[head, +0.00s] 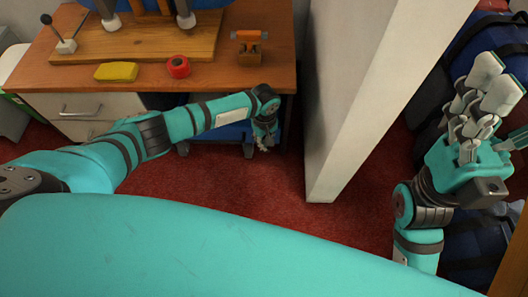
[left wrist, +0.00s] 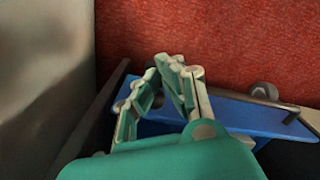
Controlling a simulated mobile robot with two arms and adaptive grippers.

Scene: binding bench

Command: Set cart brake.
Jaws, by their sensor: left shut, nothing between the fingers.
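The cart shows as a blue body under the bench in the head view (head: 232,131), mostly hidden by my left arm. In the left wrist view its blue deck (left wrist: 229,113) has a dark bar along its edge and a round dark wheel behind. My left gripper (head: 264,145) hangs at the cart's right end. Its fingers are shut and empty in the left wrist view (left wrist: 165,62), in front of the deck's far edge; contact cannot be told. I cannot make out the brake. My right gripper (head: 494,85) is raised at the far right, away from the cart.
The wooden bench (head: 285,60) above holds a yellow block (head: 116,71), a red tape roll (head: 178,66) and an orange-handled tool (head: 249,42). A white partition (head: 350,110) stands right of the cart. Red carpet (head: 250,185) is clear in front. Dark blue bags lie at right.

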